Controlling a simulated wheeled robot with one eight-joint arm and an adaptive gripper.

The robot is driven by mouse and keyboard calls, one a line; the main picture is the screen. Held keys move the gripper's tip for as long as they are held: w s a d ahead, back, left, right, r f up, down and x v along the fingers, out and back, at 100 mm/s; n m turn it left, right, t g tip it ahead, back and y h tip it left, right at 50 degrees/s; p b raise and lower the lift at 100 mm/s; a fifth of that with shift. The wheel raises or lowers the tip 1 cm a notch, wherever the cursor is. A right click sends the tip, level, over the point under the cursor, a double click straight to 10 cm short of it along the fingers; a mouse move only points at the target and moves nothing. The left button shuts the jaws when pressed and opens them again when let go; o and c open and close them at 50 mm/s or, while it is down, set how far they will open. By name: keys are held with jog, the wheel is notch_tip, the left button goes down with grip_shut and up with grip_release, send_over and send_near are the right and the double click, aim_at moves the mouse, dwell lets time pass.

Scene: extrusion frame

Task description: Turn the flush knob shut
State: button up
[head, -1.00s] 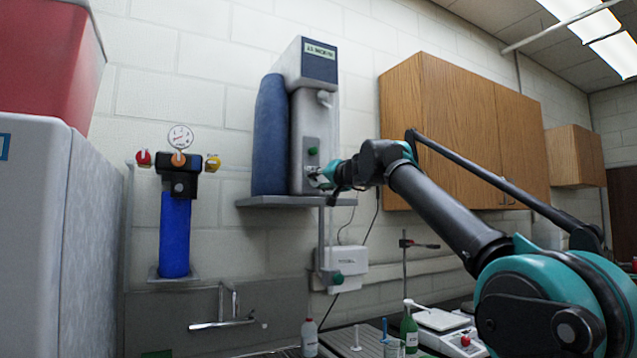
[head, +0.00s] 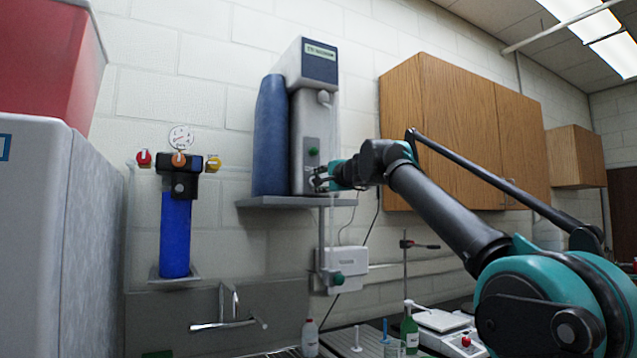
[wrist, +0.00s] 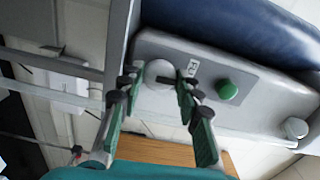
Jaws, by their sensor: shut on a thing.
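The flush knob (wrist: 159,73) is a round, pale grey knob on the grey front panel of the tall dispenser unit (head: 302,130). In the wrist view it sits between the two fingertips of my gripper (wrist: 157,82), which is shut on it. A small label (wrist: 193,68) is beside it, partly covered by a fingertip. A green knob (wrist: 228,90) is on the same panel, apart from the fingers; it also shows in the head view (head: 313,151) above my gripper (head: 318,181). In the head view my gripper hides the flush knob.
The unit stands on a grey wall shelf (head: 290,201) just below my gripper. A blue cylinder (head: 270,135) stands beside it. Wooden cabinets (head: 460,130) hang to the right, near my arm. A blue filter (head: 175,235) with coloured valves is at the left.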

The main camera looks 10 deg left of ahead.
jog(key=shift+m, duration=0.5)
jog(key=o, duration=1.1)
jog(key=shift+o, duration=0.2)
jog(key=shift+s+d, duration=0.1)
jog(key=v, duration=1.1)
jog(key=shift+s+d, duration=0.25)
jog(key=shift+s, duration=0.05)
